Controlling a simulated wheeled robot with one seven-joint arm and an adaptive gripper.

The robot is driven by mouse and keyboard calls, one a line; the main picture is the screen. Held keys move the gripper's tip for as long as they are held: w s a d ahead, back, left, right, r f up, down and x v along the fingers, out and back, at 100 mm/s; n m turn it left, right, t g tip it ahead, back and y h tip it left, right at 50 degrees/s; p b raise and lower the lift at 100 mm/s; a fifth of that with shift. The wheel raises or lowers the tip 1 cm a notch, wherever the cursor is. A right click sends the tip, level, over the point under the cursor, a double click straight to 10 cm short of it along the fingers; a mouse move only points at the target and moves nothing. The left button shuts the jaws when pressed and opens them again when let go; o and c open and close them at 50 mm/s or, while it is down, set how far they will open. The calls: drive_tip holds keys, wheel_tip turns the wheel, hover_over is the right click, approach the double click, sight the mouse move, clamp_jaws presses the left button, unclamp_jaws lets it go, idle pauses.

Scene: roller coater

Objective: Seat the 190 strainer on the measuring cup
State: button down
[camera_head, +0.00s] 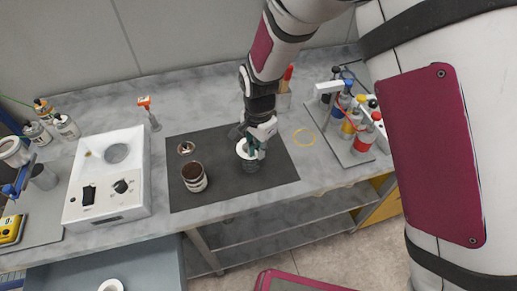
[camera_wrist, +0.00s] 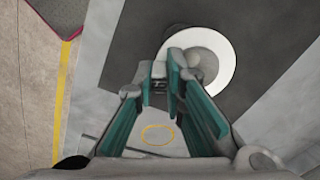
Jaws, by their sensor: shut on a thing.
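The strainer is a white ring with a grey centre (camera_wrist: 220,62); in the head view it shows as a pale ring (camera_head: 243,149) at my gripper. My gripper (camera_head: 258,145) is shut on the strainer's rim, and its green fingers (camera_wrist: 168,82) reach the ring's left side in the wrist view. A dark, see-through cup, which looks like the measuring cup (camera_head: 250,166), stands on the black mat directly below the ring. The gripper hides part of the ring, and I cannot tell whether the ring touches the cup's rim.
A banded cup with brown contents (camera_head: 194,179) and a small round dish (camera_head: 186,148) are on the black mat (camera_head: 213,201). A white machine (camera_head: 75,201) stands left. Colored bottles (camera_head: 363,138) stand right. Another white ring (camera_head: 111,285) lies in the drawer.

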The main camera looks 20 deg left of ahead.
drive_tip(key=shift+s+d+f, duration=0.25)
drive_tip(key=shift+d+f, duration=0.05)
drive_tip(key=shift+f, duration=0.35)
drive_tip(key=c, duration=1.6)
unclamp_jaws()
drive_tip(key=shift+w, duration=0.1)
drive_tip(key=shift+a+r, duration=0.1)
drive_tip(key=shift+r, duration=0.55)
wheel_tip(320, 180, up, 10)
drive_tip(key=shift+r, duration=0.45)
